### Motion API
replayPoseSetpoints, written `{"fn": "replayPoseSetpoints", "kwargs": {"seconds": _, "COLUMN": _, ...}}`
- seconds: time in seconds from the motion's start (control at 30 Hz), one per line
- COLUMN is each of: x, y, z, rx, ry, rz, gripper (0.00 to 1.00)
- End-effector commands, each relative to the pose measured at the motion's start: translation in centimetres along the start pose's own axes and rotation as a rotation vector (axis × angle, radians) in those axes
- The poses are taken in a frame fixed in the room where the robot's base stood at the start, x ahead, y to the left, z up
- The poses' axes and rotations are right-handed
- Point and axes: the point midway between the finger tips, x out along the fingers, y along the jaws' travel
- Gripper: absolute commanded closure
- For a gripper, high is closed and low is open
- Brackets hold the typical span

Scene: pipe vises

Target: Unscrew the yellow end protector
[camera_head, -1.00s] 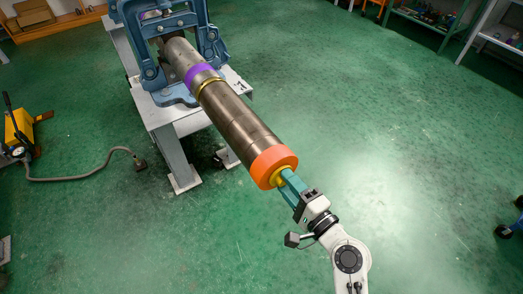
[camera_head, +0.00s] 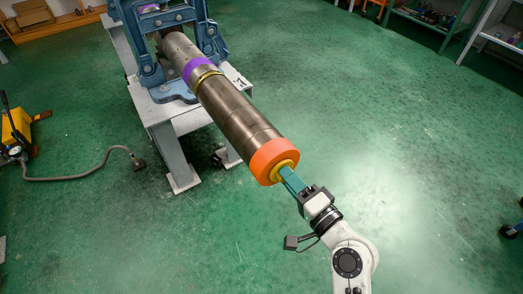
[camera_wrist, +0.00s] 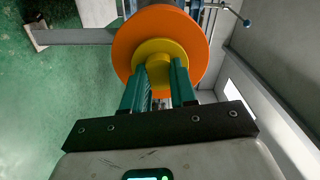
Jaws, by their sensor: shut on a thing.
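The yellow end protector (camera_head: 279,171) sits in the centre of an orange ring (camera_head: 270,158) at the near end of a steel pipe (camera_head: 235,113). In the wrist view the yellow protector (camera_wrist: 160,52) shows as a round flange with a smaller knob facing me. My gripper (camera_head: 289,178) is shut on the protector, with its teal fingers on both sides of the knob. The fingers (camera_wrist: 160,78) also show in the wrist view. The far side of the protector is hidden.
A blue pipe vise (camera_head: 213,40) on a grey stand (camera_head: 178,150) holds the pipe, which carries a purple band (camera_head: 198,67). A yellow pump (camera_head: 15,130) with a hose lies on the floor at left. Green floor (camera_head: 400,150) to the right is clear.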

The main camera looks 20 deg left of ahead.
Motion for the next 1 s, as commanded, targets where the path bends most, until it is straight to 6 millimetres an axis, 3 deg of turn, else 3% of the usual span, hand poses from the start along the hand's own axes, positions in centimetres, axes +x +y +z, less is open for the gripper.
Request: {"fn": "replayPoseSetpoints", "kwargs": {"seconds": 1.0, "x": -0.04, "y": 0.45, "z": 0.06, "rx": -0.789, "ry": 0.014, "rz": 0.007, "gripper": 1.00}}
